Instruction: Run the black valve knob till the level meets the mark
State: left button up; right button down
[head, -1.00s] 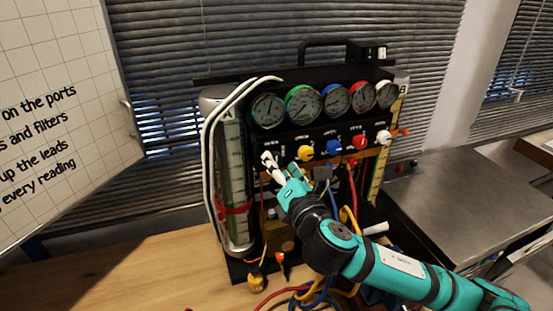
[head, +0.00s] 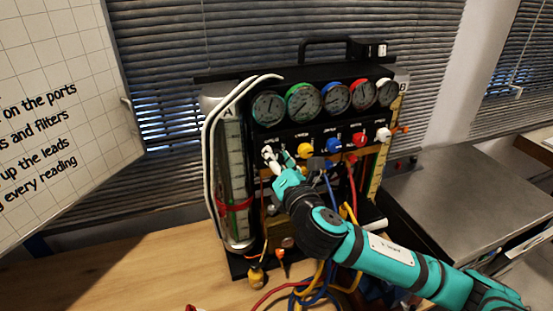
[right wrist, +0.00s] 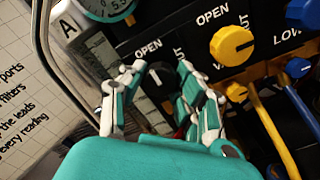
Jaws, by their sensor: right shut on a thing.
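The black valve knob (right wrist: 158,80) shows in the right wrist view on the panel under the word OPEN, its white pointer line visible. My right gripper (right wrist: 160,70) is shut on it, one finger on each side. In the head view, my right gripper (head: 271,157) is at the panel's left knob position and covers most of the knob. Level tube A (head: 232,165), with a pale scale, stands at the rig's left side, with a red band (head: 236,207) around its lower part. The liquid level in it is too small to make out. My left gripper is not in view.
Yellow (head: 305,151), blue (head: 334,145), red (head: 359,139) and white (head: 383,134) knobs sit to the right, below several gauges (head: 336,97). Coloured hoses (head: 352,218) hang close to my right arm. The wooden bench (head: 150,265) is clear at left.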

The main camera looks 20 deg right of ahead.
jog(key=shift+f+m, duration=0.1)
jog(key=shift+m, duration=0.3)
jog(key=m, duration=0.3)
jog(key=shift+m, duration=0.4)
jog(key=m, duration=1.3)
jog(key=shift+p, duration=0.35)
jog(key=shift+m, duration=0.3)
jog(key=c, duration=0.9)
grip_release()
jog(key=shift+c, duration=0.2)
jog(key=s, duration=0.7)
jog(key=shift+s+d, duration=0.15)
jog(key=shift+s, duration=0.15)
